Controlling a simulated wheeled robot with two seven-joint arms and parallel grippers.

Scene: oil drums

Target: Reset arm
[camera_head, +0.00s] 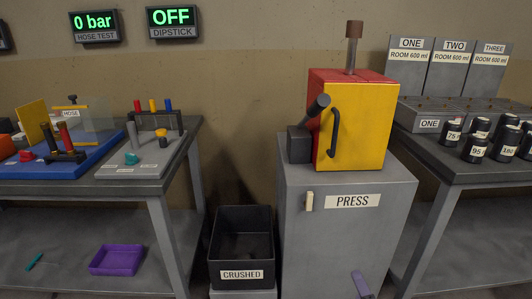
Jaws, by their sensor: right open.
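A purple tip (362,284) shows at the bottom edge, in front of the grey press cabinet. It appears to be part of my right gripper, with the rest below the picture. It is open, and nothing shows held in it. It is well below the red and yellow press (358,125) and apart from its black door handle (335,132). My left gripper is out of view.
The press stands on the cabinet (345,225), with a dark lever (318,106) at its left. A black CRUSHED bin (241,274) stands left of it. Tables flank both; the right one holds several small dark drums (477,148). A purple tray (117,260) lies on the lower left shelf.

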